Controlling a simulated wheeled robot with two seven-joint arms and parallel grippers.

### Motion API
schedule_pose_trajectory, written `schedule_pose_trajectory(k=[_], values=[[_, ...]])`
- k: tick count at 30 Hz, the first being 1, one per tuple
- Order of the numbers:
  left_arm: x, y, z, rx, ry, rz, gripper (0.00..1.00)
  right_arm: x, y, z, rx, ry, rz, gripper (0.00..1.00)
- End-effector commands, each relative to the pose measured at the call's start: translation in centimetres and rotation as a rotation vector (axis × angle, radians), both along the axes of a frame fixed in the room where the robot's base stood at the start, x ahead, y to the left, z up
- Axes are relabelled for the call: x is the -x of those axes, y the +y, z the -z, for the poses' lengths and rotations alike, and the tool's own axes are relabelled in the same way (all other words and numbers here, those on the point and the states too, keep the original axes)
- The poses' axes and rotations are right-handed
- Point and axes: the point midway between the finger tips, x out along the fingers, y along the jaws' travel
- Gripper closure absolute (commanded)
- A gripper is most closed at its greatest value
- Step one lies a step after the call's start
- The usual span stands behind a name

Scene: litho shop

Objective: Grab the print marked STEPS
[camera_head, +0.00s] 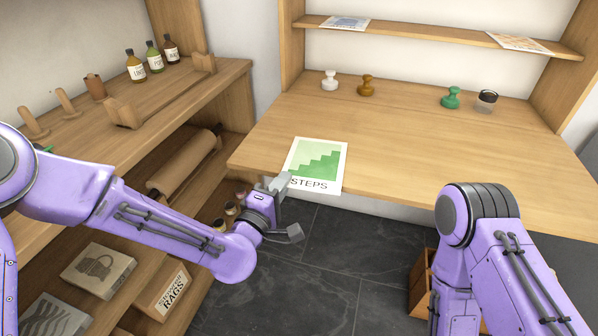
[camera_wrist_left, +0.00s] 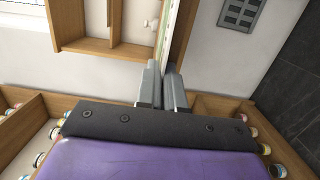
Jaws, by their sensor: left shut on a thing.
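The print marked STEPS (camera_head: 313,163) is a white sheet with green rising steps and its label along the bottom. In the head view it is at the front left of the wooden table (camera_head: 400,140), its lower end at the front edge. My left gripper (camera_head: 280,184) is shut on the lower left corner of this print. In the left wrist view the gripper's two fingers (camera_wrist_left: 162,88) are close together, with the print (camera_wrist_left: 164,30) seen nearly edge-on between them. My right arm shows at the right, but its gripper is out of view.
White, brown and green stamps (camera_head: 451,98) and a dark-lidded jar (camera_head: 486,102) stand at the table's back. Two other prints lie on the shelf (camera_head: 430,36) above. A side shelf at left holds bottles (camera_head: 154,57), pegs and a brown roll (camera_head: 183,163). The table's middle is clear.

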Motion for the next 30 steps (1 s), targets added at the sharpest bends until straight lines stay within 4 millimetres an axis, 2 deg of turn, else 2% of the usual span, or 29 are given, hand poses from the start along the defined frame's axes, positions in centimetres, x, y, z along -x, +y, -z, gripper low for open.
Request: schedule_pose_trajectory(k=[5, 8, 15, 20, 22, 24, 30], values=[[0.0, 0.0, -1.5, 0.002, -0.002, -0.001, 1.00, 0.0, 0.0, -0.4, 0.000, 0.000, 0.000, 1.00], [0.0, 0.0, -3.6, 0.003, -0.004, -0.001, 1.00, 0.0, 0.0, -0.8, 0.000, 0.000, 0.000, 1.00], [4.9, -0.9, -9.4, 0.002, -0.005, 0.003, 1.00, 0.0, 0.0, -1.8, 0.000, 0.000, 0.000, 1.00], [9.3, -1.7, -11.1, 0.000, -0.003, 0.005, 1.00, 0.0, 0.0, -1.7, 0.000, 0.000, 0.000, 1.00], [9.9, -1.9, -12.3, -0.009, 0.001, 0.000, 1.00, 0.0, 0.0, -4.3, -0.001, 0.001, 0.000, 1.00], [10.3, -2.0, -12.6, -0.012, 0.002, -0.003, 1.00, 0.0, 0.0, -6.3, 0.000, 0.000, 0.000, 1.00], [12.1, -2.2, -13.3, -0.007, 0.005, 0.003, 1.00, 0.0, 0.0, -11.0, 0.000, 0.000, 0.000, 1.00]])
